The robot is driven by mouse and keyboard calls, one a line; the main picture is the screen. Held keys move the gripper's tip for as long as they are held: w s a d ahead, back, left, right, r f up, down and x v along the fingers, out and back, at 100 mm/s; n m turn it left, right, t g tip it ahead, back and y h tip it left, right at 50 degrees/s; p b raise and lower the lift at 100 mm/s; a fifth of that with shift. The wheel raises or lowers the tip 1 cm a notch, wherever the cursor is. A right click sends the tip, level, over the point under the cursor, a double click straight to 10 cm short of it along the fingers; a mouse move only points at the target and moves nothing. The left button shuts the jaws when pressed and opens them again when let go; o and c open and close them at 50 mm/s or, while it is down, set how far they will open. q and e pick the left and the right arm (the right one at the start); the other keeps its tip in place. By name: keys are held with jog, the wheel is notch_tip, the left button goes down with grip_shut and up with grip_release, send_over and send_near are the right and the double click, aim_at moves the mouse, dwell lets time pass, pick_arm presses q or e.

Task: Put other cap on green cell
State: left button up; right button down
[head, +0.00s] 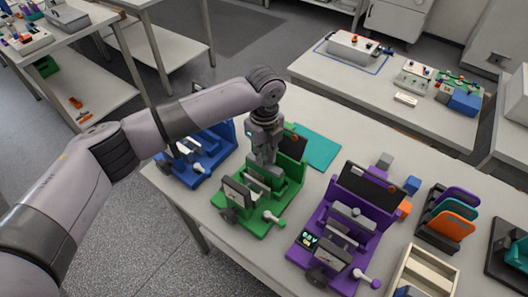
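No cap can be clearly made out. My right gripper is not in view.
A blue fixture (203,164) stands left of the green one and a purple fixture (333,222) right of it. A teal mat (318,148) lies behind. A rack of coloured plates (452,226) and a wooden tray (437,285) are at the right.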

pick_arm(q)
jog(key=o, duration=0.4)
jog(key=shift+r, duration=0.1)
jog(key=shift+o, duration=0.2)
jog(key=o, duration=0.5)
jog(key=shift+w, duration=0.1)
jog(key=shift+r, duration=0.1)
jog(key=shift+r+p, duration=2.45)
jog(key=shift+p, duration=0.05)
jog(key=shift+r+p, duration=0.6)
jog(key=shift+r, duration=0.4)
jog(key=shift+c, duration=0.4)
